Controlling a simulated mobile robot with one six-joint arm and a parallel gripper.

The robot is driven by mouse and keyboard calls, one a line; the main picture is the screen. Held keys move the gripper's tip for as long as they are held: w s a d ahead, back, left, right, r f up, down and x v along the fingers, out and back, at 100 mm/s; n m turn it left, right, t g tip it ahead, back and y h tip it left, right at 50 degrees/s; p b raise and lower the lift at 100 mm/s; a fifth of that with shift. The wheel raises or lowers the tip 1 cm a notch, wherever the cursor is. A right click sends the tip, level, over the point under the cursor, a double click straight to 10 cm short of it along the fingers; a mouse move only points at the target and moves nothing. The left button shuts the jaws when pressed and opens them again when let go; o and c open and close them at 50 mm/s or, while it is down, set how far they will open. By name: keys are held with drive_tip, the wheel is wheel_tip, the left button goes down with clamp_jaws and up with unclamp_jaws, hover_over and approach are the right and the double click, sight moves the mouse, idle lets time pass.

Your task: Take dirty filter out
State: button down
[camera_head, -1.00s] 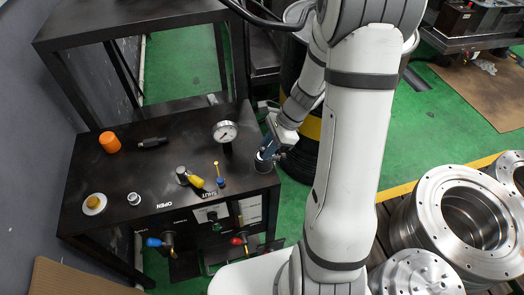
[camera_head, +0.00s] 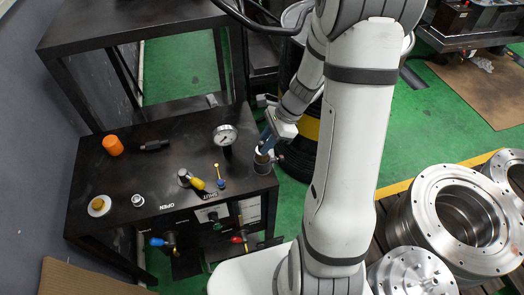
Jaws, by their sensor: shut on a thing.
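My gripper (camera_head: 267,144) is at the right edge of the black table, directly above a small silver cylindrical housing (camera_head: 262,167). It is shut on a small brownish piece, seemingly the dirty filter (camera_head: 263,153), at the mouth of the housing. The piece is small and partly hidden by the fingers. I cannot tell how much of it is still inside the housing.
The black table (camera_head: 170,175) carries a gauge (camera_head: 225,136), a yellow-handled valve (camera_head: 190,180), a small yellow-topped lever (camera_head: 219,176), an orange cylinder (camera_head: 113,145), a black tool (camera_head: 154,145), a silver knob (camera_head: 137,199) and a white disc with yellow centre (camera_head: 99,206). Large metal flanges (camera_head: 455,215) stand at right.

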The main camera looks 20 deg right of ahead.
drive_tip(key=shift+r+p, duration=1.8)
drive_tip(key=shift+r, duration=0.5)
drive_tip(key=shift+f, duration=0.15)
